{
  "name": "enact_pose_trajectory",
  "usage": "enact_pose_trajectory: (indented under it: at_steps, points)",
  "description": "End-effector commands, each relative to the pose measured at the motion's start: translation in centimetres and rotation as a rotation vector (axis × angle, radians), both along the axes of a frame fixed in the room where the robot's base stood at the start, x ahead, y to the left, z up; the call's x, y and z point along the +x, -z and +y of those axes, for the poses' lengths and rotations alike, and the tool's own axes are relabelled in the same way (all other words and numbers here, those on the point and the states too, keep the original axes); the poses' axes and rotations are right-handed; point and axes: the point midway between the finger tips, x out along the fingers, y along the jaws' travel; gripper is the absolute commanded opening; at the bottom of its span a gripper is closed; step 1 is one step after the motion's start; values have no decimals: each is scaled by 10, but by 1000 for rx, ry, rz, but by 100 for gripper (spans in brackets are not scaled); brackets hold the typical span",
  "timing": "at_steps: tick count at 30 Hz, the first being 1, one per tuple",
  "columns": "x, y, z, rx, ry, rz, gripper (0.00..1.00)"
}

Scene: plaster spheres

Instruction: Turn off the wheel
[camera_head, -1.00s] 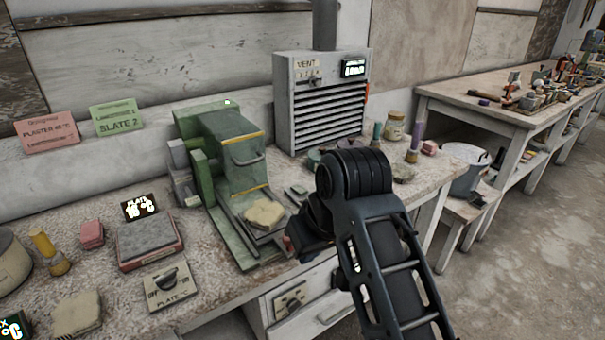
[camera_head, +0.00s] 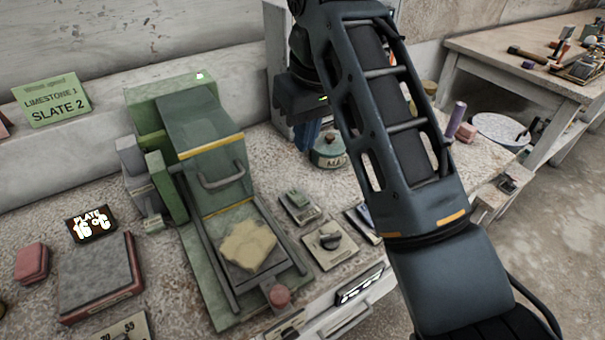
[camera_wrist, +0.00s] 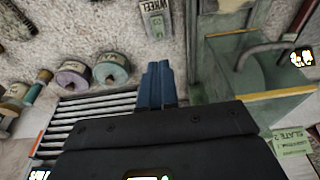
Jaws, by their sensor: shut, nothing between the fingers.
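The green machine (camera_head: 222,150) stands on the bench, with a lit green spot on its top and a hood with a handle. It also shows at the right of the wrist view (camera_wrist: 240,75). Beside it is a small grey switch box (camera_head: 298,207). A panel lettered WHEEL (camera_wrist: 156,18) shows at the top of the wrist view, beyond my fingertips; its switch part is cut off. My gripper (camera_head: 306,138) is above the bench behind the switch box, right of the machine. Its blue fingers (camera_wrist: 160,72) are together and empty, touching nothing I can see.
A knob plate (camera_head: 330,245) sits in front of the switch box. A lidded pot (camera_head: 328,150) stands by my gripper. A beige slab (camera_head: 248,246) lies on the machine's tray. The louvred vent unit (camera_wrist: 90,125) is close by in the wrist view. My arm hides part of the bench.

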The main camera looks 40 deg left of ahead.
Motion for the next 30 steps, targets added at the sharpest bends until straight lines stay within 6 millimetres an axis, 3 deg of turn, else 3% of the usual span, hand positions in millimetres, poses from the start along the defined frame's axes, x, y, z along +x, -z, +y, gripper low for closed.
enact_pose_trajectory:
  at_steps: [11, 30]
  points:
    - [0, 7, 1, 0, 0, 1, 0]
    - [7, 115, 16, 0, 1, 1, 0]
